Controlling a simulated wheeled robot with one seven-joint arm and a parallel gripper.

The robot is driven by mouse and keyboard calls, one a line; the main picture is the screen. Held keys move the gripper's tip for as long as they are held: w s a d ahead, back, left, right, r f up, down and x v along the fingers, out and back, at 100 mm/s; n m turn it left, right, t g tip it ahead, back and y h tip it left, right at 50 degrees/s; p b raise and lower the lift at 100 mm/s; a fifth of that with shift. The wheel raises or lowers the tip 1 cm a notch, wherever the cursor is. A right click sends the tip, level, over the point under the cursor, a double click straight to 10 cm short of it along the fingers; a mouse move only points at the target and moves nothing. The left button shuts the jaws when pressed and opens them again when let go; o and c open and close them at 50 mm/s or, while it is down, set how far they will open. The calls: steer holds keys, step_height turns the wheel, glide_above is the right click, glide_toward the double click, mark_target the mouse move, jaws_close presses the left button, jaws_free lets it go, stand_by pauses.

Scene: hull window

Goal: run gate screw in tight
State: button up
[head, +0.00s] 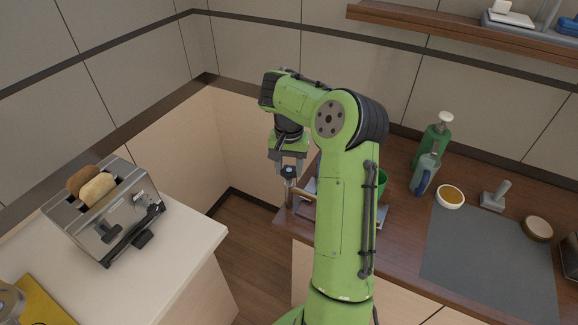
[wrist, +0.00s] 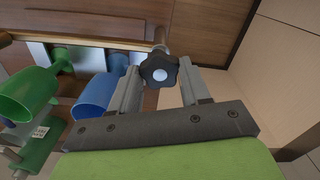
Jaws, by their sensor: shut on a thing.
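The gate screw has a dark, star-shaped knob with a pale centre (wrist: 160,71); it also shows in the head view (head: 289,172). My gripper (head: 289,168) points down and is shut on the knob, with one finger on each side in the wrist view. A thin metal shank (head: 289,185) shows below the knob, at the end of a wooden bar (wrist: 95,42) near the counter's left edge. How deep the screw sits, and the parts under the knob, I cannot tell. My arm hides part of this area in the head view.
A blue cup (wrist: 97,94) and a green cup (wrist: 30,92) are close left of my gripper in the wrist view. Green bottles (head: 434,140), a bowl (head: 450,197) and a grey mat (head: 490,255) are to the right. A toaster (head: 110,215) stands on the left counter, across a floor gap.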

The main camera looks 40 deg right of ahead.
steer(key=m+b, duration=0.3)
steer(key=m, duration=0.1)
steer(key=shift+w+f+m, duration=0.1)
steer(key=shift+m, duration=0.2)
steer(key=m+b, duration=0.3)
steer(key=m, duration=0.2)
steer(key=shift+b, duration=0.3)
steer(key=m+b, duration=0.2)
steer(key=m, duration=0.3)
steer(key=shift+m, duration=0.4)
steer(key=m+b, duration=0.1)
steer(key=m, duration=0.3)
steer(key=shift+b, duration=0.4)
steer(key=m, duration=1)
steer(key=shift+m, duration=0.3)
steer(key=m, duration=0.9)
steer(key=shift+m, duration=0.4)
